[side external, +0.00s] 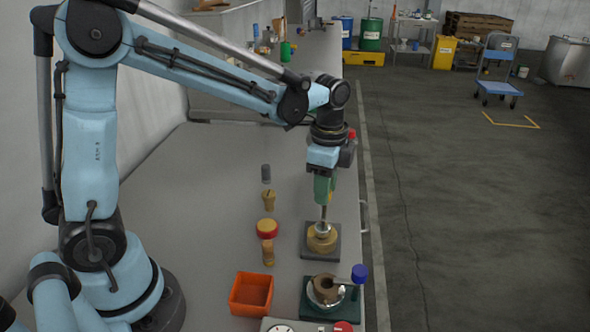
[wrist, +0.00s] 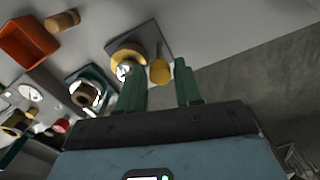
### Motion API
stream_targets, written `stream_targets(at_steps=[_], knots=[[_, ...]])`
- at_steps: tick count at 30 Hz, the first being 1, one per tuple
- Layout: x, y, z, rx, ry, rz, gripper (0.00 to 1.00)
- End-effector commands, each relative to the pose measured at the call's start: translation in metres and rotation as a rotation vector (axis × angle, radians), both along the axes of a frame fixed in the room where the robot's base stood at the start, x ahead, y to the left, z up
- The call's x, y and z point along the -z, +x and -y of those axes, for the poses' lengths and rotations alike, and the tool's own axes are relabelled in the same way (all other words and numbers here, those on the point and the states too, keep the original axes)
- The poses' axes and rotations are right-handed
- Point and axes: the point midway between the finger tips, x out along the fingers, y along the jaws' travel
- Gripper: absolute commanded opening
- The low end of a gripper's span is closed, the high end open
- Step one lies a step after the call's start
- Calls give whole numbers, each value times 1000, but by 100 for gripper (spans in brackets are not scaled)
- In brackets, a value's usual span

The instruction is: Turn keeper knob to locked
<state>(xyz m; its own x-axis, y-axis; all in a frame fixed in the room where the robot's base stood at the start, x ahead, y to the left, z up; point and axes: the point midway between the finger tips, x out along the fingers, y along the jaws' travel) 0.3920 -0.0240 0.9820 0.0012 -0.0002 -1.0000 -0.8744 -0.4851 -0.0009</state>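In the wrist view a yellow knob (wrist: 160,71) on a thin stem shows between my two green fingers, beside a round brass fitting (wrist: 125,54) on a grey plate. No label tells whether it is the keeper knob. My gripper (wrist: 159,64) has a clear gap between its fingers and looks open. In the side view my gripper (side external: 325,202) points down above the brass fitting (side external: 322,241) on its grey plate (side external: 306,254). A little yellow shows beside the fingers there. Whether a finger touches the knob cannot be told.
A second fitting (side external: 326,290) with a blue knob (side external: 359,273) stands nearer on a dark green base. An orange bin (side external: 251,293) is left of it. A red-topped piece (side external: 267,229) and a tan cylinder (side external: 268,252) stand left of the grey plate. The bench further left is clear.

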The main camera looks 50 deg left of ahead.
Motion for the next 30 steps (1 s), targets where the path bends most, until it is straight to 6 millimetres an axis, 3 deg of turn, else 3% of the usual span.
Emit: stream_targets(at_steps=[3, 14, 20, 30], knots=[[0, 0, 0, -1, 0, 0, 50], [-4, 0, 0, -2, 0, -1, 50], [-28, -1, 0, -2, 0, -1, 50], [-86, 0, 0, -1, 0, -1, 50]])
